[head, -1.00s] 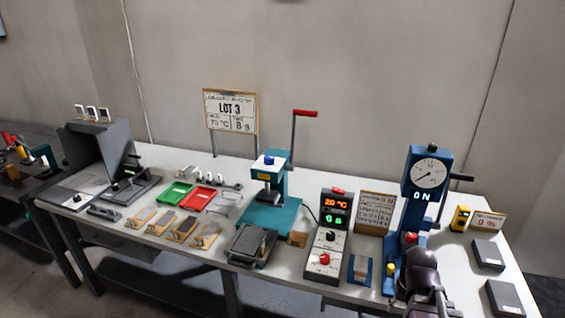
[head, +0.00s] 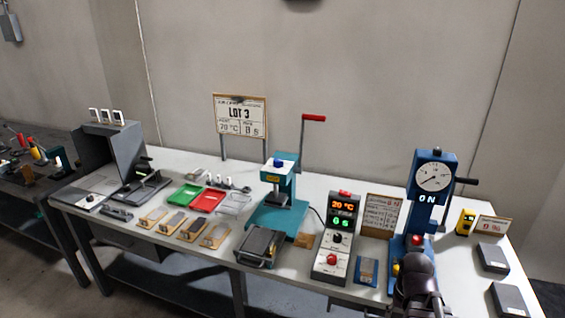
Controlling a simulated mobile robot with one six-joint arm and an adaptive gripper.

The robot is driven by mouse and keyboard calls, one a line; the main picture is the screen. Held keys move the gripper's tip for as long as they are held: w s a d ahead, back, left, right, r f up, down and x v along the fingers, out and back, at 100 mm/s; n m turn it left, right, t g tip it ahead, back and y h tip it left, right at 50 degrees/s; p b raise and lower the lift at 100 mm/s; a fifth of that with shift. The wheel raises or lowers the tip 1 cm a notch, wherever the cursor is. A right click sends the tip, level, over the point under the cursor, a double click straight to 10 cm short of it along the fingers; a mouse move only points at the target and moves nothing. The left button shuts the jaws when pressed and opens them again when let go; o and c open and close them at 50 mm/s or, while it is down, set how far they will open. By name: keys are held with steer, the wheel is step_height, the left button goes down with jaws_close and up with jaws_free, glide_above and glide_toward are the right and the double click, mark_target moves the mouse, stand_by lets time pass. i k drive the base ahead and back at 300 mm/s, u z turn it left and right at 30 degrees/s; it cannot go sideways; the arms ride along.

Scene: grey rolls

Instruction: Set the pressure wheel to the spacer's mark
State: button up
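A blue machine (head: 431,198) stands upright at the right of the bench. I cannot tell which part is the pressure wheel. A small yellow block (head: 465,222) stands right of the machine, beside a card with red writing (head: 492,226); I cannot tell whether either is the spacer or its mark. My dark arm covers the machine's lower front. My gripper (head: 420,268) is too dark and hidden to show its fingers.
A teal press (head: 279,203) with a red-tipped lever stands mid-bench. Left of my arm are a control box (head: 335,240) with lit digits, a written board (head: 380,214) and a small blue tray (head: 367,271). Grey boxes (head: 492,258) lie at the right.

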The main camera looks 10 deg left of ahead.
mark_target(277, 162)
steer(key=u, duration=0.1)
steer(key=i, duration=0.95)
steer(key=z, duration=0.1)
